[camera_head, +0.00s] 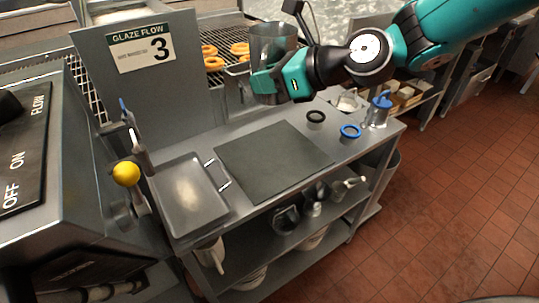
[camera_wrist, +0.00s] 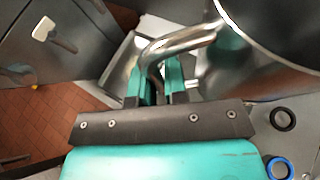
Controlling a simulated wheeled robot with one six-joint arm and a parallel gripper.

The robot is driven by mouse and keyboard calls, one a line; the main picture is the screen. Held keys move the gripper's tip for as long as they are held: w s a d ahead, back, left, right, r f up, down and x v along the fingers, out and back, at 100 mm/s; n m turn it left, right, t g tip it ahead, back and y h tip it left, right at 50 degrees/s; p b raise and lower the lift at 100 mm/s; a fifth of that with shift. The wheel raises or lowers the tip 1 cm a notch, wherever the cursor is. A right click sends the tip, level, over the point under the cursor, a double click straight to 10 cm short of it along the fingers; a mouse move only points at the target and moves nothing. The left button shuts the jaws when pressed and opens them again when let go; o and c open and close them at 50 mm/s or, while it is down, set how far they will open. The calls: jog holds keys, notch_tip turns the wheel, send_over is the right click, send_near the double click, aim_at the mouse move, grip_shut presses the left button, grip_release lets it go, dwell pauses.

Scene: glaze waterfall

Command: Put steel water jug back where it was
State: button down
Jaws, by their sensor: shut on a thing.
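The steel water jug (camera_head: 272,45) is held up in the air above the back of the steel table, in front of the donut rack. In the wrist view, its shiny body (camera_wrist: 255,62) fills the upper right and its bent handle (camera_wrist: 180,40) runs down between my fingers. My gripper (camera_head: 266,84) is shut on the handle; its teal fingers also show in the wrist view (camera_wrist: 158,82). A black ring (camera_head: 315,117) and a blue ring (camera_head: 350,131) lie flat on the table, below and right of the jug. Both rings are empty.
A dark mat (camera_head: 262,160) covers the table's middle, with a metal tray (camera_head: 188,197) at left. A blue-topped container (camera_head: 379,108) stands at the right end. A "Glaze Flow 3" panel (camera_head: 139,75) rises behind. Donuts (camera_head: 240,48) sit on the rack. A yellow knob (camera_head: 126,174) is at left.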

notch_tip(320, 180, down, 17)
jog(key=shift+f+b, duration=0.2)
jog(key=shift+b, duration=0.95)
jog(key=shift+f, duration=0.15)
jog(key=c, duration=1.1)
grip_release()
jog(key=shift+c, duration=0.2)
